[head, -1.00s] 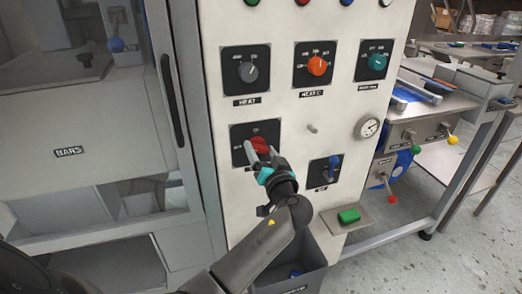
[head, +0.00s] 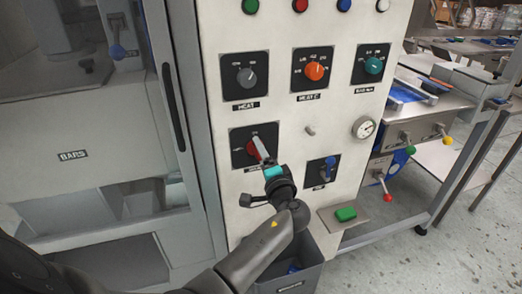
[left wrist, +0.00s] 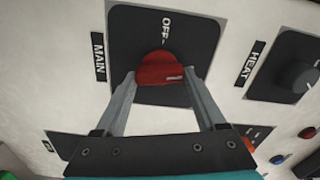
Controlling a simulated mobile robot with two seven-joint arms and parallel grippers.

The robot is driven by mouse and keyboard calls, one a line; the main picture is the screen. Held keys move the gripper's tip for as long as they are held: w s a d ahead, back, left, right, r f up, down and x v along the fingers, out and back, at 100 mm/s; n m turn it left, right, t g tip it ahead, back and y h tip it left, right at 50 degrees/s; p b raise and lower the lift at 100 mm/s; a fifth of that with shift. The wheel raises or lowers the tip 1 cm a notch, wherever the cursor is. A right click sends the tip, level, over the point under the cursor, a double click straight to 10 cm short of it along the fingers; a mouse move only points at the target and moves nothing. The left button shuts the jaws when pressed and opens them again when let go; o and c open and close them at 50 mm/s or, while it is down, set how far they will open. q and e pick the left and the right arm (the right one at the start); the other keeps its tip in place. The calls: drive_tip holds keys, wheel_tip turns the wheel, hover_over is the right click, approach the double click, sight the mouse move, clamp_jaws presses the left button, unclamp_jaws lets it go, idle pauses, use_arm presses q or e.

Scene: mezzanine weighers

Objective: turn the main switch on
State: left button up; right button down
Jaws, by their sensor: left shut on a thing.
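The main switch is a red knob (head: 252,149) on a black square plate, low on the left of the white panel in the head view. In the left wrist view the red knob (left wrist: 160,70) sits between my two fingers, with the label MAIN at its left and OFF just above it. My left gripper (head: 260,146) is shut on the red knob, and its hand and finger hide part of the knob and plate in the head view. I cannot tell exactly which mark the knob points to. My right gripper is not in view.
Above are a grey knob (head: 246,77), an orange knob (head: 315,71) and a teal knob (head: 373,66). To the right are a small peg (head: 310,130), a gauge (head: 364,128) and a blue switch (head: 329,166). A green block (head: 346,214) lies on a small shelf.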

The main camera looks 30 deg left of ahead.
use_arm(q)
drive_tip(key=shift+f+m+p, duration=0.1)
drive_tip(key=shift+m+p, duration=0.4)
drive_tip(key=shift+m, duration=0.7)
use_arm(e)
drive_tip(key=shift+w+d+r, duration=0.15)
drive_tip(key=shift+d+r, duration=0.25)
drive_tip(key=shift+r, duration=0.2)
use_arm(q)
drive_tip(key=shift+m, duration=0.3)
drive_tip(key=o, duration=1.3)
drive_tip(key=v, duration=1.5)
drive_tip(key=shift+s+d+p, duration=0.1)
drive_tip(key=shift+d+p, duration=0.1)
drive_tip(key=shift+p, duration=0.1)
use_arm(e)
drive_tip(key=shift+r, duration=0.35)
